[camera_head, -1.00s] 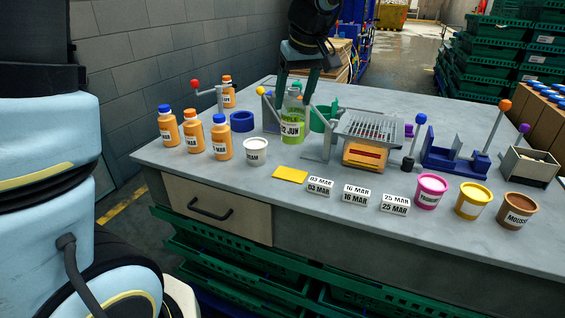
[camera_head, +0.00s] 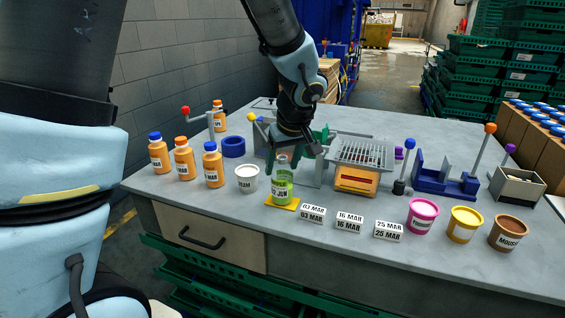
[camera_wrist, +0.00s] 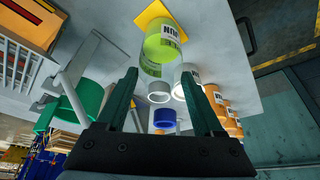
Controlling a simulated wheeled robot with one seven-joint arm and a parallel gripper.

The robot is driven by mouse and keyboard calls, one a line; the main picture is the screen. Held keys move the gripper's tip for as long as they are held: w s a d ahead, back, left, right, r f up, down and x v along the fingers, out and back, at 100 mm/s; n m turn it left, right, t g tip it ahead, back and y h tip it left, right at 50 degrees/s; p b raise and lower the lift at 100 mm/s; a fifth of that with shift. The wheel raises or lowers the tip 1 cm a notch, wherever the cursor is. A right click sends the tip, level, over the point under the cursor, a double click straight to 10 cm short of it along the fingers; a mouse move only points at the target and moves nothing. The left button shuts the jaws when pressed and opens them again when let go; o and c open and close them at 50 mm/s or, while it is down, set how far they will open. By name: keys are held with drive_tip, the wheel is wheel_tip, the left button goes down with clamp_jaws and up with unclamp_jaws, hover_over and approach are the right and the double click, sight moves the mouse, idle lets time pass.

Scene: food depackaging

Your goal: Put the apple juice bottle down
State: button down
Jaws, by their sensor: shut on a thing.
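The apple juice bottle (camera_head: 282,186), with green contents and a white date label, is upright in my gripper (camera_head: 287,163) at the front middle of the bench. My gripper is shut on its clear upper part from above. The bottle's base is over the yellow pad (camera_head: 271,199); I cannot tell whether it touches. In the wrist view the bottle (camera_wrist: 163,48) shows beyond my fingers (camera_wrist: 160,80), with the yellow pad (camera_wrist: 152,15) past its base.
A white tub (camera_head: 247,178) stands close left of the bottle, and orange bottles (camera_head: 213,165) further left. White date blocks (camera_head: 312,213) lie just to the right. A grated orange unit (camera_head: 357,178) stands right of my gripper. Coloured tubs (camera_head: 465,224) line the front right.

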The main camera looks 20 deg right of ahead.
drive_tip(key=shift+f, duration=0.1)
unclamp_jaws()
drive_tip(key=shift+r, duration=0.3)
drive_tip(key=b+v, duration=0.2)
drive_tip(key=v, duration=1)
drive_tip(key=a+f+g, duration=0.1)
drive_tip(key=a+f, duration=0.3)
drive_tip(key=a, duration=0.6)
drive_tip(key=a+f+m+g, duration=0.1)
drive_tip(key=a+f, duration=0.4)
drive_tip(key=a, duration=0.5)
drive_tip(key=a+f+g, duration=0.1)
drive_tip(key=a+f, duration=0.4)
drive_tip(key=a, duration=0.5)
drive_tip(key=shift+w+a+m, duration=0.2)
drive_tip(key=shift+w+m, duration=0.1)
drive_tip(key=shift+w, duration=0.05)
